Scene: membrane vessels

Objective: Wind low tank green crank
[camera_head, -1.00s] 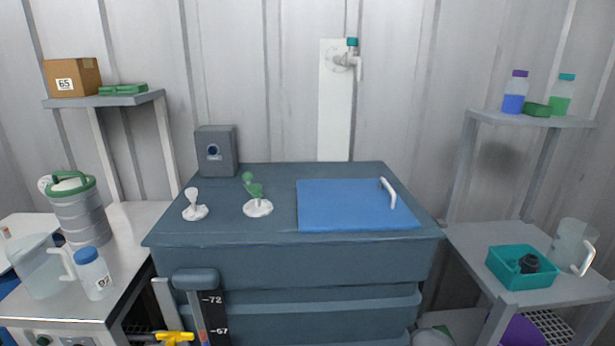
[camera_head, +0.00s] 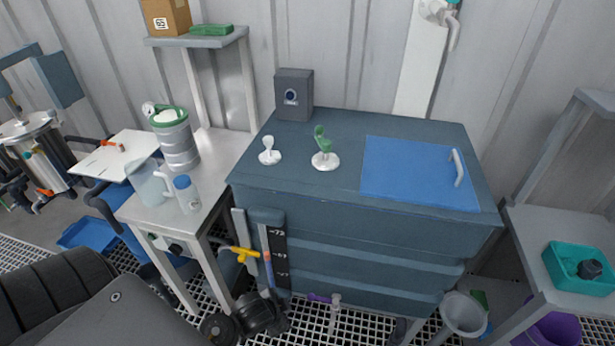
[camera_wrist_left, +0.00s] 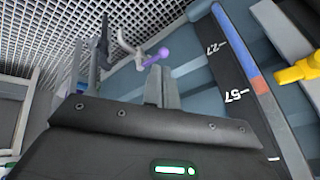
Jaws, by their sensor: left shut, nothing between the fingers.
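The low dark blue-grey tank (camera_head: 350,235) stands in the middle of the head view. The green crank (camera_head: 322,141) stands on a round white base on the tank's top, left of a blue lid. My left gripper (camera_head: 268,306) is low in front of the tank, well below the crank and apart from it. In the left wrist view my left gripper (camera_wrist_left: 161,85) is shut and empty, with its fingers together. The wrist view shows the tank's front but not the crank. My right gripper is not in view.
A white crank (camera_head: 268,152) stands left of the green one. The blue lid (camera_head: 415,172) has a white handle. A grey box (camera_head: 294,95) stands at the back. A yellow valve (camera_head: 243,254) and a purple-handled valve (camera_wrist_left: 157,57) are near the gripper. A gauge (camera_wrist_left: 235,75) runs up the front.

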